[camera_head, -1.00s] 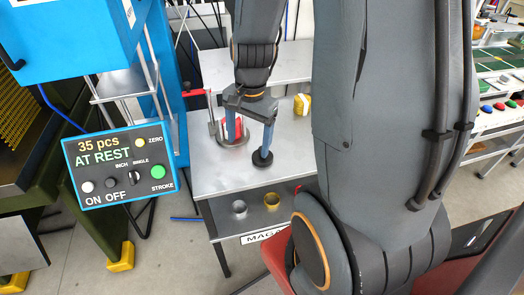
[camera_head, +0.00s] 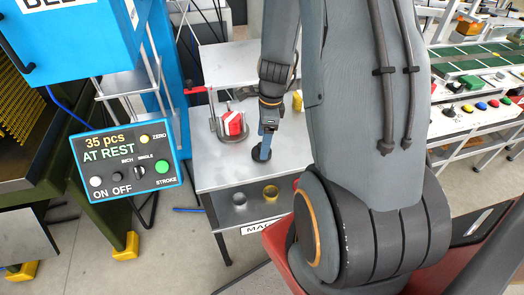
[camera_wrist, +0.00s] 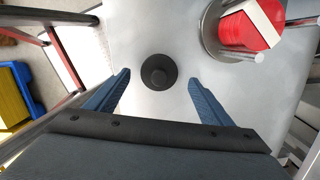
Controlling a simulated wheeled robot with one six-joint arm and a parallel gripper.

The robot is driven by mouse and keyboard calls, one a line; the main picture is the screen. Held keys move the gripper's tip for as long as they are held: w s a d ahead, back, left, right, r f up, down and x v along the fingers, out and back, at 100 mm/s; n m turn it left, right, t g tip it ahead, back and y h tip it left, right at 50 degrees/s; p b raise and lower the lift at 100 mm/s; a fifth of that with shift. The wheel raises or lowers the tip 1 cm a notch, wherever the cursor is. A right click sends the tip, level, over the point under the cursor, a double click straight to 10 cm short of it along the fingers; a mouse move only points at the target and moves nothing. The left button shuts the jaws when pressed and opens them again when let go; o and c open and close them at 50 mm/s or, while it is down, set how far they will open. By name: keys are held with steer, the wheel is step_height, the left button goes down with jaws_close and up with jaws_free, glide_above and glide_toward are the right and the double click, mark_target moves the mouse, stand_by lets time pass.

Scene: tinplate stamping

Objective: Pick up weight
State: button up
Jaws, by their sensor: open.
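The weight (camera_head: 261,154) is a small black disc with a knob on top, standing on the grey metal table (camera_head: 222,176). In the wrist view the weight (camera_wrist: 159,72) lies between and slightly beyond my two blue fingertips. My gripper (camera_head: 267,137) is open and points down above the weight; in the head view its fingers overlap and partly hide the weight. In the wrist view my gripper (camera_wrist: 159,78) has a clear gap on both sides of the weight, with nothing held.
A red and white stack (camera_head: 233,124) stands in a round metal holder with posts, also in the wrist view (camera_wrist: 250,27). A yellow item (camera_head: 297,101) is behind my arm. Two cups (camera_head: 270,194) stand on the lower shelf. A control panel (camera_head: 125,165) reads "35 pcs AT REST".

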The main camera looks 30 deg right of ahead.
mark_target(255, 151)
steer(key=shift+a+f, duration=0.15)
steer(key=shift+f, duration=0.6)
steer(key=shift+a+f, duration=0.1)
steer(key=shift+f, duration=0.6)
steer(key=c, duration=1.6)
